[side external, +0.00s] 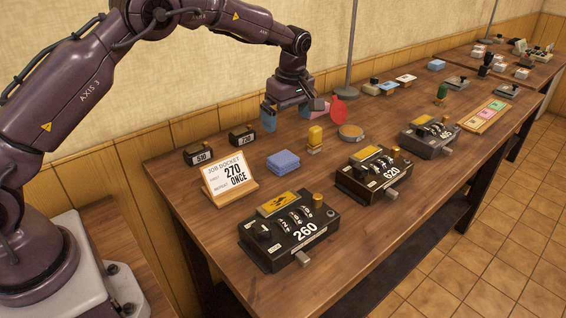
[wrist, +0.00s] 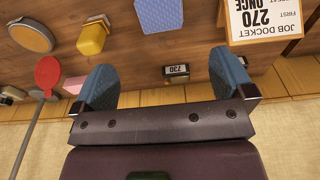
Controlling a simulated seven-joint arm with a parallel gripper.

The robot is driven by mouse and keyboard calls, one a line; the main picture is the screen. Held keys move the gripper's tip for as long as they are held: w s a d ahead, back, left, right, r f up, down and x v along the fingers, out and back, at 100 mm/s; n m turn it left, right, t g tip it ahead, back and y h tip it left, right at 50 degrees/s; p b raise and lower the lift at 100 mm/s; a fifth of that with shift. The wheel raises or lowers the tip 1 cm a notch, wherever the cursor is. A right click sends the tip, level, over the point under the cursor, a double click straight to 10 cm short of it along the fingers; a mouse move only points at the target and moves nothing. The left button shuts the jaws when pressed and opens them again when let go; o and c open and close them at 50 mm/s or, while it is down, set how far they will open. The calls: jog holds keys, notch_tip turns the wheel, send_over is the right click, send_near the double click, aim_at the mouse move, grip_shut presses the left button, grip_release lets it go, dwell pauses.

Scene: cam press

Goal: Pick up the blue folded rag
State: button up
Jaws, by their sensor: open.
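The blue folded rag (side external: 283,161) lies flat on the wooden table, right of the job docket card. It also shows at the top of the wrist view (wrist: 161,16), partly cut off by the frame edge. My gripper (side external: 295,112) is raised over the back of the table, behind the rag and apart from it. In the wrist view my gripper's two blue fingers (wrist: 162,82) are wide apart with nothing between them except a view of a small black counter beyond.
The job docket stand (side external: 230,181) is left of the rag. A yellow stamp (side external: 315,138) stands just right of it. Black numbered devices (side external: 289,232) line the front. A red round paddle (side external: 338,110) is near my gripper. Bare tabletop surrounds the rag's front side.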

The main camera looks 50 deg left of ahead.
aim_at(283, 158)
jog(key=f, duration=0.4)
jog(key=a+f, duration=0.1)
jog(key=f, duration=0.7)
jog(key=shift+a+f, duration=0.3)
jog(key=shift+f, duration=0.05)
jog(key=c, duration=1)
jog(key=shift+o, duration=0.2)
jog(key=shift+r, duration=0.1)
jog(key=shift+r, duration=0.5)
notch_tip(283, 158, up, 2)
jog(key=shift+s+r, duration=0.15)
jog(key=shift+r, duration=0.1)
jog(key=s+d+r, duration=0.2)
jog(key=s+r, duration=0.7)
jog(key=s, duration=0.4)
jog(key=shift+s+r, duration=0.2)
jog(key=shift+s, duration=0.15)
jog(key=shift+o, duration=0.4)
